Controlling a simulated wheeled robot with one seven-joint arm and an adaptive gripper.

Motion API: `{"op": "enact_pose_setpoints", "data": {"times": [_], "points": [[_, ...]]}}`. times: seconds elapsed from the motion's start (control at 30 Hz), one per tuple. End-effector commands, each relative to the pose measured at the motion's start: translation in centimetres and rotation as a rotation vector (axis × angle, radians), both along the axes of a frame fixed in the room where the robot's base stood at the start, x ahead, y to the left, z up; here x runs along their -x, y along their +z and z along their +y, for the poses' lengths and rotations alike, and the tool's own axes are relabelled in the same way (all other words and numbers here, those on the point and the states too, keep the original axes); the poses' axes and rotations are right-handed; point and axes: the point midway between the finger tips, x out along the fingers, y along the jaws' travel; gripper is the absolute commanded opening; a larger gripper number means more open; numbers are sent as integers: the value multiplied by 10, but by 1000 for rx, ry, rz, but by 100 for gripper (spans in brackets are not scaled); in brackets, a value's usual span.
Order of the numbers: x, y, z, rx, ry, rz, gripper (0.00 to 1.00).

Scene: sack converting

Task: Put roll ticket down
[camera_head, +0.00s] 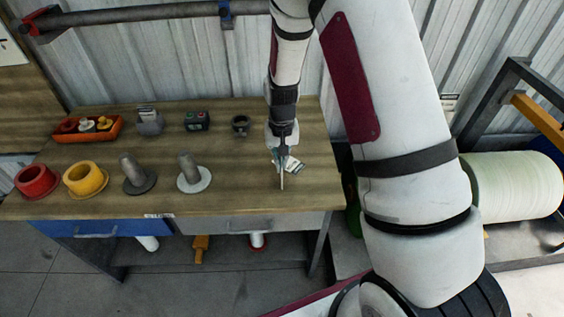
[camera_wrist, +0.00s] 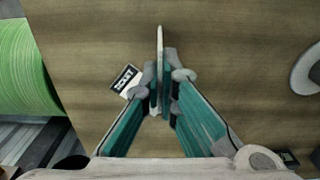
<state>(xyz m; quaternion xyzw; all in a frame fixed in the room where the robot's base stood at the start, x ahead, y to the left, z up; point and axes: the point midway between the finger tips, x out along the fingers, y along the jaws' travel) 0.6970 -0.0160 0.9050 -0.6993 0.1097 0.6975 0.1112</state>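My gripper (camera_wrist: 160,88) points down over the right part of the wooden bench; it also shows in the head view (camera_head: 282,158). Its fingers are closed on a thin, flat, pale piece, which I take to be the roll ticket (camera_wrist: 160,42). I see it edge-on, standing upright between the fingertips and reaching past them. In the head view its lower end (camera_head: 282,182) is close to the bench top; whether it touches is unclear. A small white label with black print (camera_wrist: 127,80) lies on the bench just left of the fingers.
The bench (camera_head: 235,192) holds a red ring (camera_head: 36,181), a yellow ring (camera_head: 85,178), two grey spindles, an orange tray (camera_head: 88,129) and small devices along the back. A grey ring (camera_head: 240,124) stands behind my gripper. A large pale roll (camera_head: 510,186) is at right.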

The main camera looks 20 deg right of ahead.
Motion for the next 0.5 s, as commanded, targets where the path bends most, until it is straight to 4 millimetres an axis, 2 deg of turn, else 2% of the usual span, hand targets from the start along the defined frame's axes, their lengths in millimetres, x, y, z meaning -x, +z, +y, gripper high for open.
{"op": "enact_pose_setpoints", "data": {"times": [0.1, 0.47, 0.5], "points": [[0, -6, 0, 0, 0, -1, 0], [0, -10, 0, 0, 0, 0, 0], [0, -10, 0, 0, 0, -1, 7]]}}
